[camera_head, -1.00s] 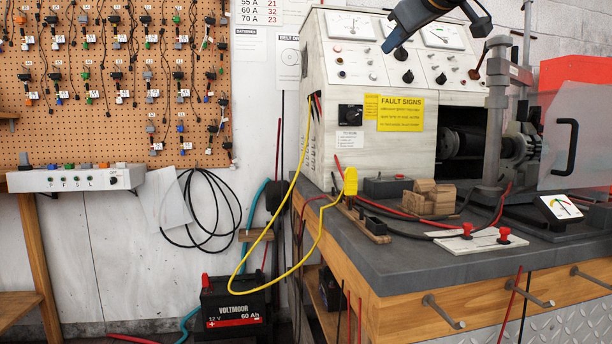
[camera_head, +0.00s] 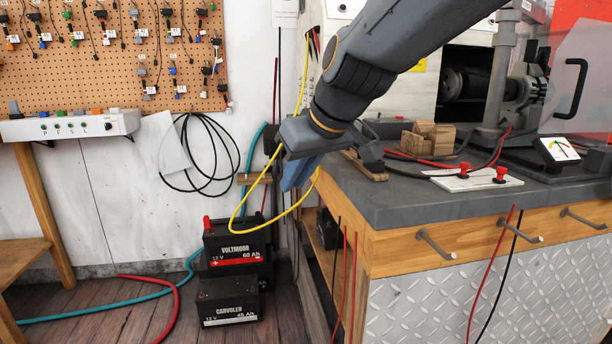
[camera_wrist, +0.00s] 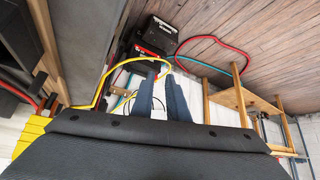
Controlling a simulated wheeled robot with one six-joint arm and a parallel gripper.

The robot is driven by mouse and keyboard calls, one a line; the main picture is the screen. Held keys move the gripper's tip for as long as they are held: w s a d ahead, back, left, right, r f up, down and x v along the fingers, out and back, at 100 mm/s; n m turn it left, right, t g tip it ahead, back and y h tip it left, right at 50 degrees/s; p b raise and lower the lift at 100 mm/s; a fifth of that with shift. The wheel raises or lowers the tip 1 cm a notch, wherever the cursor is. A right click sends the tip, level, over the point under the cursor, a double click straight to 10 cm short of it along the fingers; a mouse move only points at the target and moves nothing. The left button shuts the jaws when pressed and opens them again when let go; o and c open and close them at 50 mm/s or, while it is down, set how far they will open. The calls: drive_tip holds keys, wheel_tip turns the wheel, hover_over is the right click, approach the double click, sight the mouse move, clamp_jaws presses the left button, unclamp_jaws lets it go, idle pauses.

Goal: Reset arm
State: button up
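My gripper (camera_head: 299,172) hangs at the left front of the bench in the head view, its blue fingers pointing down, above and to the right of the batteries. The yellow cable (camera_head: 238,205) loops down behind the fingers in the head view. In the wrist view the yellow cable (camera_wrist: 101,84) passes beyond the fingertips; a yellow ribbed piece (camera_wrist: 30,135) is at lower left. My arm hides the bench's rear left corner in the head view.
The bench (camera_head: 420,200) carries wooden blocks (camera_head: 428,137), a white plate (camera_head: 470,178) and a small gauge (camera_head: 557,150). Metal pegs (camera_head: 520,230) jut from its front. A Voltmoor battery (camera_head: 235,243) and a Carvoler battery (camera_head: 227,300) stand below. The floor to the left is mostly clear.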

drive_tip(key=s+f+g+h, duration=0.3)
drive_tip(key=s+f+g, duration=0.3)
drive_tip(key=s+f, duration=1.75)
drive_tip(key=s+d+r+m+p, duration=0.1)
drive_tip(key=d+r+m+p, duration=0.2)
drive_tip(key=d+r+p, duration=0.7)
drive_tip(key=d+r+m+h+p, duration=0.1)
drive_tip(key=d+r+m+p, duration=0.3)
drive_tip(key=d+r+p, duration=0.7)
wheel_tip(320, 180, up, 7)
drive_tip(key=p, duration=0.8)
drive_tip(key=shift+s+d+r, duration=0.15)
drive_tip(key=shift+s, duration=0.25)
drive_tip(key=shift+o, duration=0.2)
